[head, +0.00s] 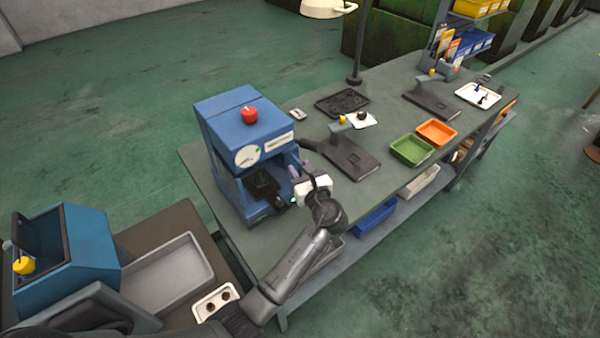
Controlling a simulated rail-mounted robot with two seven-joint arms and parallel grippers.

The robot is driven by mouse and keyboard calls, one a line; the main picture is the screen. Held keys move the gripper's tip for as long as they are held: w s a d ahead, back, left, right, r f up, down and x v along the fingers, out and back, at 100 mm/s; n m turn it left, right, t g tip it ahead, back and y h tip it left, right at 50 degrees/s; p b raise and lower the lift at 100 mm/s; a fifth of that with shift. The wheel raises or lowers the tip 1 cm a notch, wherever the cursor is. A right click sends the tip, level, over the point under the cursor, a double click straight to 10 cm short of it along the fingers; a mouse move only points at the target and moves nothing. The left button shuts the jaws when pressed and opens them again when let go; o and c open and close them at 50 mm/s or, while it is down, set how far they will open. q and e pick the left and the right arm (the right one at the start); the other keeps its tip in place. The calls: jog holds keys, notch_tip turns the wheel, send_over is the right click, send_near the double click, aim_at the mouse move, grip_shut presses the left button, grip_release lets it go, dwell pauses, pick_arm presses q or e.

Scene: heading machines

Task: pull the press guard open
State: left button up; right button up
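The blue press (239,131) stands on the near end of the green-topped bench, with a red button (249,114) on top and a round dial on its front. Its front opening (262,186) shows a dark interior. I cannot clearly make out the guard; a small purplish part shows at the opening's right edge, close to my gripper. My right gripper is not in view.
A dark device (352,159) stands right of the press, with green (412,150) and orange (436,132) trays beyond. A black tray (341,103) lies behind.

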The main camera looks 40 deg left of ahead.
pick_arm(q)
jog(key=shift+a, duration=0.1)
grip_shut()
dwell(0.3)
